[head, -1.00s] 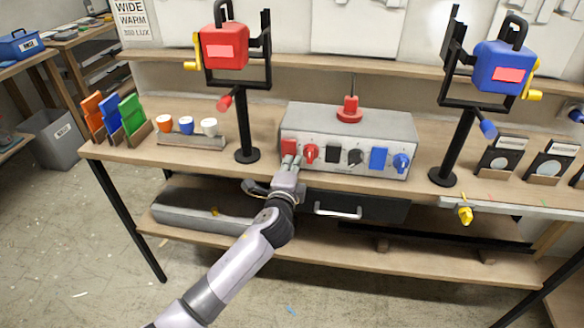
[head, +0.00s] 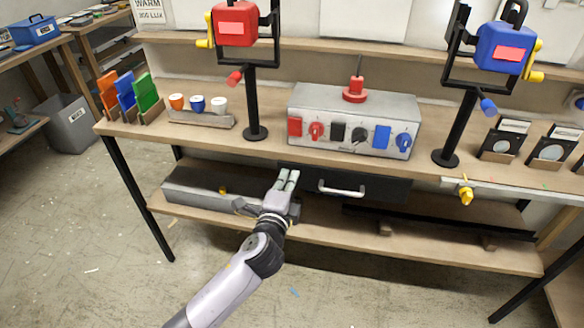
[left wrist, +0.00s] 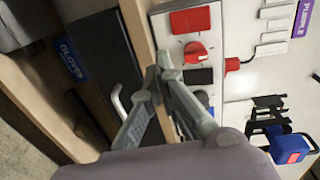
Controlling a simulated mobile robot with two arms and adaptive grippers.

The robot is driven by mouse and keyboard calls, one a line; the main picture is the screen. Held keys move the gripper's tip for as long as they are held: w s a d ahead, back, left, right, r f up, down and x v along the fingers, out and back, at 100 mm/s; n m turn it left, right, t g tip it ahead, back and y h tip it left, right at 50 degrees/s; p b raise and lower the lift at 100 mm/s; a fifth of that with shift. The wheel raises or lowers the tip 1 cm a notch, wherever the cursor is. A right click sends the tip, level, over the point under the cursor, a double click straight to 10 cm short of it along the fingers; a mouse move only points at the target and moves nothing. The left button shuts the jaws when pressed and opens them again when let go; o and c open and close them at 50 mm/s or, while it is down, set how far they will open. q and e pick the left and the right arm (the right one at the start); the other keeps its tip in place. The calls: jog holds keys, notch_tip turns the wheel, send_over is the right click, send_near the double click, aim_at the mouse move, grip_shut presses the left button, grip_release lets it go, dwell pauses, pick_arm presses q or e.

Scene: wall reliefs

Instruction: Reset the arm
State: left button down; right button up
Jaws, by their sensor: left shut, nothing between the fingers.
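My left gripper (head: 288,180) is in front of the workbench edge, below and in front of the grey control box (head: 351,103). In the left wrist view my left gripper (left wrist: 160,72) has its fingertips together with nothing between them. The box's front has a red switch plate (head: 295,126), a red knob (head: 316,131), a black knob (head: 360,135) and a blue knob (head: 404,142). The red knob also shows in the left wrist view (left wrist: 194,52). The fingers are apart from the box in the head view. My right gripper is not in view.
A black drawer with a silver handle (head: 342,189) is under the bench top, right of my gripper. A red lamp unit (head: 235,24) and a blue one (head: 500,48) stand on black posts. Small cups (head: 198,103) and colored panels (head: 128,95) sit at left.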

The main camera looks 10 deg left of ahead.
pick_arm(q)
jog(key=shift+s+f, duration=0.1)
jog(key=shift+s, duration=0.35)
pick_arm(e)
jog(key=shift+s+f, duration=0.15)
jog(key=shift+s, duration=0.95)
pick_arm(q)
jog(key=shift+a+f, duration=0.1)
jog(key=shift+f, duration=0.05)
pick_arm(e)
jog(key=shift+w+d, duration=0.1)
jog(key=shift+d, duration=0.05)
